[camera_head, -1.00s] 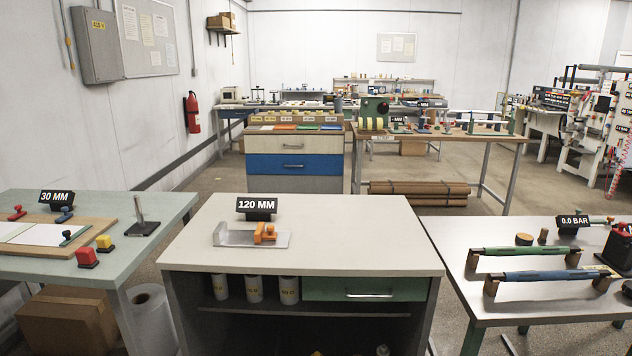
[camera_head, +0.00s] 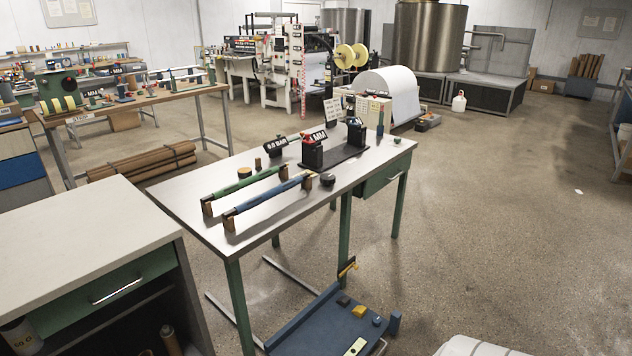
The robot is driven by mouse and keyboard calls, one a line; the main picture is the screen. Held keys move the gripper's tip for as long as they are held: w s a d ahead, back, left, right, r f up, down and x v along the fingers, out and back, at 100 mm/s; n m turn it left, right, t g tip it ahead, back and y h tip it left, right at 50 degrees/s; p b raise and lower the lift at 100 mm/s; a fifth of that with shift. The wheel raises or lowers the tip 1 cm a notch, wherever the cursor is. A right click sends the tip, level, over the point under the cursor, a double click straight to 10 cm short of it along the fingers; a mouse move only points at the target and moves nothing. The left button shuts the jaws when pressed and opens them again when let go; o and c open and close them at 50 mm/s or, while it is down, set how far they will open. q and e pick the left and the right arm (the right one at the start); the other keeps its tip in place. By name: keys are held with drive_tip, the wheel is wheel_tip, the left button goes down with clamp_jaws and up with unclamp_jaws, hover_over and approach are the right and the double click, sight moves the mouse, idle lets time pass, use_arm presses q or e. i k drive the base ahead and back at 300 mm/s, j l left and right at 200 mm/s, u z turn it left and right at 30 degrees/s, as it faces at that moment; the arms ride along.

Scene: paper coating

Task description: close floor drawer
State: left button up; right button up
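A low blue drawer or tray (camera_head: 318,330) sits near the floor at the bottom of the view, beside the green legs of the metal-topped table. Neither of my grippers is in view.
The metal-topped table (camera_head: 190,196) stands above and behind the blue drawer, with green and blue rods on it. A cabinet (camera_head: 75,240) with a shut green drawer (camera_head: 105,285) is at left.

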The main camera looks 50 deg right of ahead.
sight(324, 327)
drive_tip(key=z, duration=2)
drive_tip(key=i+l+u, duration=0.1)
drive_tip(key=l, duration=0.2)
drive_tip(key=i+l, duration=0.2)
drive_tip(key=i+l+u, duration=0.15)
drive_tip(key=l, duration=0.3)
drive_tip(key=i+l, duration=0.15)
drive_tip(key=l, duration=0.15)
drive_tip(key=i+l+u, duration=0.15)
drive_tip(key=l, duration=0.2)
